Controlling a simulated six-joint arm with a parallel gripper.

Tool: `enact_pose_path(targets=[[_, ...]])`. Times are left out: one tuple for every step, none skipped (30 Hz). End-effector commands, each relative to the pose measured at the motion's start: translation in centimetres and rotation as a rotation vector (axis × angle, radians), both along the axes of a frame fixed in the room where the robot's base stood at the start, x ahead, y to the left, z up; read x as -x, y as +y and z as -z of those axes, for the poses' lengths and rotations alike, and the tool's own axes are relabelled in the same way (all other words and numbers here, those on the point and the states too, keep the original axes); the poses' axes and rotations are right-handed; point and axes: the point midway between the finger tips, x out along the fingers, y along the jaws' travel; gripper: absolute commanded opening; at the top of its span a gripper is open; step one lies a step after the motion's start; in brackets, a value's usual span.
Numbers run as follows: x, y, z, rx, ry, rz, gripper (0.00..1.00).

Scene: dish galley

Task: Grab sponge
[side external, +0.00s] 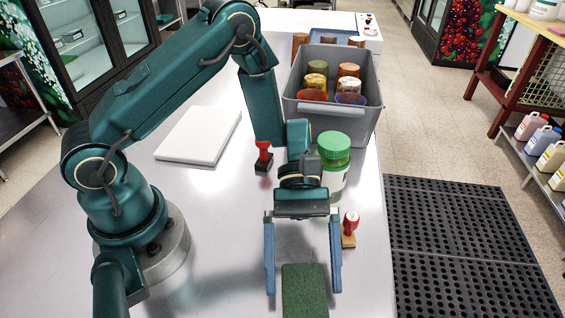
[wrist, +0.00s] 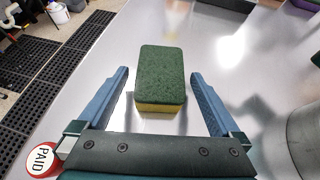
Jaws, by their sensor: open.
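The sponge (side external: 305,290) is a green and yellow block lying on the metal table near its front edge in the side external view. In the wrist view the sponge (wrist: 160,77) shows its dark green top and yellow lower layer. My gripper (side external: 303,291) is open, with one blue finger to the left and one to the right of the sponge's near line. In the wrist view my gripper (wrist: 158,75) has its fingers spread wider than the sponge, with gaps on both sides. The sponge lies ahead of and between the fingers, and nothing is held.
A red-handled stamp (side external: 349,230) stands close to the right finger; its PAID top (wrist: 41,159) shows in the wrist view. A green-lidded jar (side external: 334,148) is behind my gripper. Further back are another red stamp (side external: 264,158), a white board (side external: 200,136) and a grey bin (side external: 335,112).

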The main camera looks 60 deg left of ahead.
Motion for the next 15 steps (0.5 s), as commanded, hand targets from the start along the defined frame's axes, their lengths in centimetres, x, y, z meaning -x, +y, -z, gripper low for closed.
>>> enact_pose_path(targets=[[0.5, -0.5, 0.4, -0.002, 0.004, 0.006, 1.0], [0.7, -0.8, 0.5, -0.001, 0.003, 0.005, 1.0], [0.9, -1.1, 0.7, 0.0, 0.003, 0.004, 1.0], [1.0, -1.4, 0.9, -0.001, 0.002, 0.006, 1.0], [1.2, -1.6, 1.0, -0.001, 0.002, 0.004, 1.0], [1.3, -1.8, 1.2, -0.001, 0.002, 0.004, 1.0], [1.4, -1.9, 1.3, -0.001, 0.0, 0.004, 1.0], [1.4, -2.0, 1.3, -0.001, 0.0, 0.003, 1.0], [1.5, -2.1, 1.4, -0.001, -0.001, 0.004, 1.0], [1.5, -2.1, 1.4, -0.001, -0.001, 0.004, 1.0], [1.5, -2.1, 1.4, -0.002, -0.002, 0.003, 1.0], [1.5, -2.1, 1.4, -0.002, -0.002, 0.003, 1.0], [1.5, -2.1, 1.4, -0.002, -0.002, 0.003, 1.0], [1.5, -2.1, 1.4, -0.002, -0.003, 0.002, 1.0], [1.5, -2.1, 1.4, -0.002, -0.003, 0.002, 1.0]])
